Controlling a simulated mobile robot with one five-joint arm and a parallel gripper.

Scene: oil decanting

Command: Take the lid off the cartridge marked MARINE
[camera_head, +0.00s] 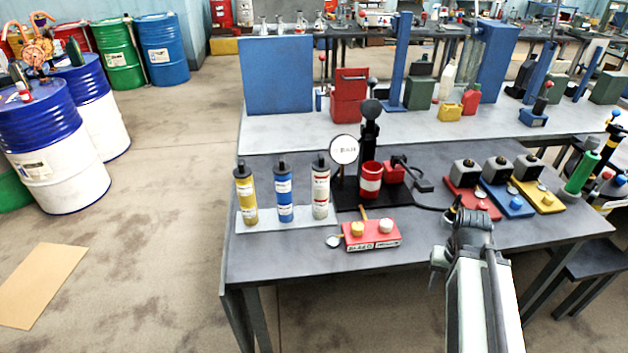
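Three upright cartridges with dark caps stand in a row on a pale grey tray (262,223) at the table's left: a yellow one (246,200), a blue one (284,205) and a white one with red bands (320,195). Each has a label too small to read, so I cannot tell which is marked MARINE. All three caps appear to be on. My gripper (452,212) is at the end of my arm over the right-middle of the table, well to the right of the cartridges. Its fingers are too small and dark to show whether they are open.
A black press stand (370,140) with a round gauge (344,150) and red-and-white cup (371,180) is right of the cartridges. A red block (372,236) with two knobs lies in front. Red, blue and yellow-based units stand at right. The table's front left is clear.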

